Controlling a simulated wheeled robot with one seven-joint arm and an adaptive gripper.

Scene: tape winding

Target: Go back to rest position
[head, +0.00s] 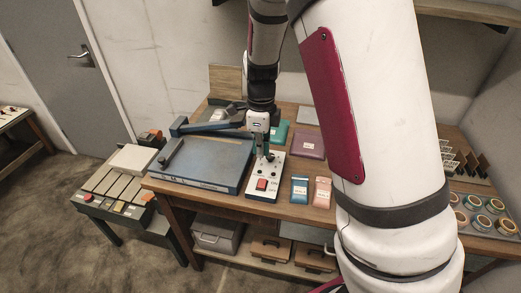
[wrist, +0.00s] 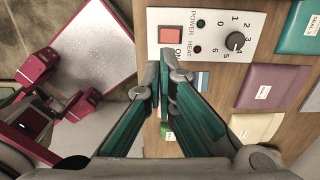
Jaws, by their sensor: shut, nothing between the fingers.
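My gripper (head: 268,156) is shut and empty, pointing down over the white control box (head: 276,166) on the workbench. In the wrist view its fingertips (wrist: 170,76) come together just beside the control box panel (wrist: 216,18). The panel carries a red switch (wrist: 170,35) marked ON, a dial (wrist: 235,41) with numbers, and POWER and HEAT lamps. I cannot tell whether the fingertips touch the box. My arm runs down in front of the bench and hides part of its right side.
A blue flat machine (head: 200,160) with a lever arm stands left of the box. Labelled pouches (head: 299,189) lie right of it, with a purple packet (head: 310,145) behind. Tape rolls (head: 477,222) sit at the far right. A low side table (head: 112,187) stands left.

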